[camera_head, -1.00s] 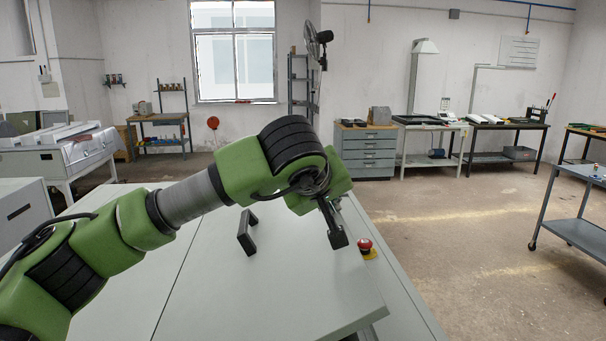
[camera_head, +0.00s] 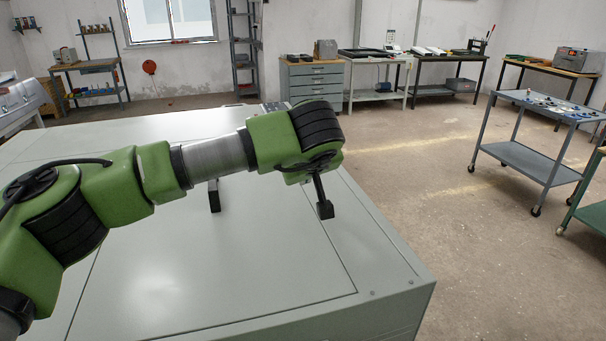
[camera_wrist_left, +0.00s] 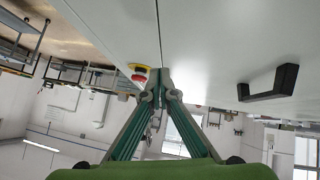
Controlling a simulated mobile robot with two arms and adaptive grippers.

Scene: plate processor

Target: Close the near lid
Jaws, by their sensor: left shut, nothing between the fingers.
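The near lid (camera_head: 240,255) is a pale grey panel of the plate processor. It lies flat, flush with the surrounding top, with only a thin seam along its right and front edges. Its dark handle (camera_head: 214,197) is partly hidden behind my left arm; the handle (camera_wrist_left: 268,86) shows whole in the left wrist view. My left gripper (camera_head: 325,209) is shut and empty, pointing down over the lid's right edge. I cannot tell whether it touches the surface. In the left wrist view its fingers (camera_wrist_left: 158,82) meet near the red stop button (camera_wrist_left: 140,76). My right gripper is out of view.
The processor's front right corner (camera_head: 425,288) stands beside open concrete floor (camera_head: 460,220). A wheeled grey cart (camera_head: 535,158) stands to the right. A drawer cabinet (camera_head: 314,78) and work tables stand along the back wall.

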